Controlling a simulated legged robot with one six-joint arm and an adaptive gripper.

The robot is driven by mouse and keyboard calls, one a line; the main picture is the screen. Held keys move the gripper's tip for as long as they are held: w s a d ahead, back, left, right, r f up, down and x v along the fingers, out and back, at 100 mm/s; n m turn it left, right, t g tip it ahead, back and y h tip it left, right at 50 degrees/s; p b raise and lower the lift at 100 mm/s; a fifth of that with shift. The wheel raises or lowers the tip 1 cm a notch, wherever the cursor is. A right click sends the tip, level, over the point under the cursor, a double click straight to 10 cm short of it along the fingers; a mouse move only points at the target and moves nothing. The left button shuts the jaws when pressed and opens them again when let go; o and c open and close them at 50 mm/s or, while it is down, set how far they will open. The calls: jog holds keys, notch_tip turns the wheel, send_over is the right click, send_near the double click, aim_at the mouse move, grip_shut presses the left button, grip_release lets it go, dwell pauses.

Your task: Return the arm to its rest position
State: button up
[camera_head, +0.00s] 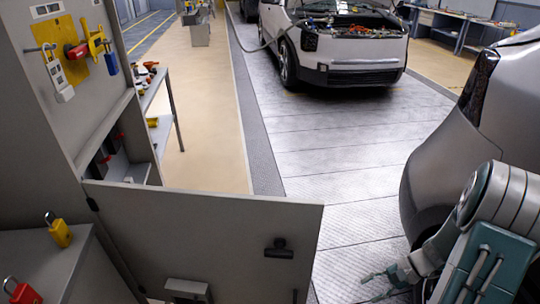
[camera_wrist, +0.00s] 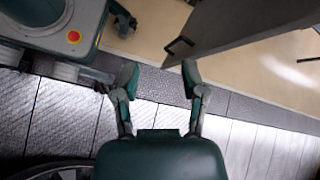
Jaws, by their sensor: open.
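My gripper (camera_head: 388,283) is at the lower right of the head view, low over the grey metal floor and beside the silver car (camera_head: 440,165). My arm, white and teal, runs down to it from the right edge. In the wrist view, my gripper (camera_wrist: 158,82) has its two fingers spread wide apart with nothing between them. The floor shows beyond the fingers.
An open grey cabinet door (camera_head: 205,240) stands left of my gripper and also shows in the wrist view (camera_wrist: 235,25). Padlocks and tags hang on the cabinet (camera_head: 20,120). A white car (camera_head: 340,50) with its hood open stands farther back. The floor between is clear.

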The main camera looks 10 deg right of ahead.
jog(key=a+r+n+h, duration=0.3)
jog(key=a+r+n, duration=0.15)
jog(key=r, duration=0.35)
jog(key=a+r+n+h, duration=0.3)
jog(key=a+r, duration=0.2)
jog(key=r, duration=0.3)
jog(key=s+a+r+n+t+h, duration=0.3)
jog(key=s+a+r+n+t, duration=0.2)
jog(key=r, duration=0.5)
jog(key=s+a, duration=0.2)
jog(key=s, duration=0.1)
jog(key=shift+a+r+h, duration=0.2)
jog(key=shift+r+h, duration=0.15)
jog(key=shift+h, duration=0.05)
